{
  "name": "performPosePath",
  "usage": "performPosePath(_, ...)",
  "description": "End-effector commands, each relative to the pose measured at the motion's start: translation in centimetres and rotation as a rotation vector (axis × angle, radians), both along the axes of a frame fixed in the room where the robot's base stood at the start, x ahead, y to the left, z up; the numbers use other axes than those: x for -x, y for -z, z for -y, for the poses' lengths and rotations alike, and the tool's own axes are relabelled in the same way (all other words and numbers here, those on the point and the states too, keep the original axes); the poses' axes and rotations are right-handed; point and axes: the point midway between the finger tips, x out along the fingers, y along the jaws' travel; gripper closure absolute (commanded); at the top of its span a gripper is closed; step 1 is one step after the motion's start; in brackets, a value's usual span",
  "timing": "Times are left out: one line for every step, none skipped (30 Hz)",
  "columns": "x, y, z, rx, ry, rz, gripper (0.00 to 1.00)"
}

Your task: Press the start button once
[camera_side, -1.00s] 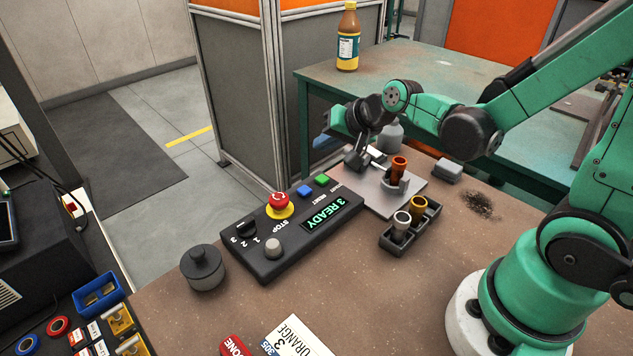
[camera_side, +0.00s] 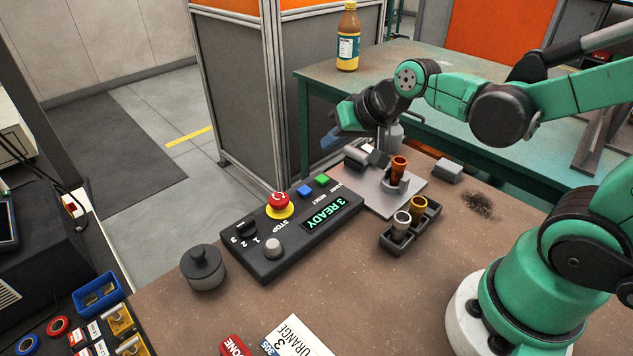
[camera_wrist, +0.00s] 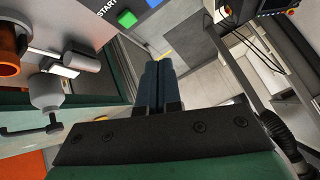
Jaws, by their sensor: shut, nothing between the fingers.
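The control panel (camera_side: 290,236) lies on the brown table, its display reading "3 READY". The green button (camera_side: 322,180) is at its far right end, next to the blue button (camera_side: 305,191). In the wrist view the green button (camera_wrist: 127,19) shows near the top, with the label "START" beside it. My gripper (camera_side: 331,141) is above and beyond the panel's far end, apart from the buttons. In the wrist view its blue fingers (camera_wrist: 158,66) are together and empty, with the green button ahead and to their left.
A red stop button (camera_side: 279,202) and a selector knob (camera_side: 246,229) are on the panel. A tube tray (camera_side: 410,232) and dark lidded pot (camera_side: 203,267) stand nearby.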

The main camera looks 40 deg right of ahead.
Motion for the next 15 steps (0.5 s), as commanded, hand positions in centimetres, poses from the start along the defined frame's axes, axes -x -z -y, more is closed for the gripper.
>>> performPosePath(1.1, -0.5, -0.4, 0.052, -0.053, -0.014, 1.00)
performPosePath(1.7, -0.7, -0.6, 0.084, -0.084, -0.023, 1.00)
performPosePath(2.5, -0.9, -0.8, 0.123, -0.122, -0.034, 1.00)
performPosePath(3.1, -1.0, -0.9, 0.152, -0.150, -0.042, 1.00)
performPosePath(3.6, -1.1, -1.0, 0.178, -0.176, -0.048, 1.00)
performPosePath(4.2, -1.3, -1.1, 0.210, -0.205, -0.058, 1.00)
performPosePath(4.6, -1.3, -1.1, 0.228, -0.225, -0.064, 1.00)
performPosePath(4.9, -1.4, -1.2, 0.248, -0.243, -0.068, 1.00)
performPosePath(5.3, -1.4, -1.2, 0.266, -0.262, -0.073, 1.00)
performPosePath(5.5, -1.4, -1.2, 0.278, -0.273, -0.077, 1.00)
performPosePath(5.7, -1.5, -1.2, 0.288, -0.282, -0.080, 1.00)
performPosePath(5.9, -1.5, -1.2, 0.297, -0.290, -0.082, 1.00)
performPosePath(6.0, -1.5, -1.2, 0.301, -0.294, -0.083, 1.00)
performPosePath(6.0, -1.5, -1.2, 0.304, -0.296, -0.084, 1.00)
performPosePath(6.0, -1.5, -1.2, 0.305, -0.298, -0.084, 1.00)
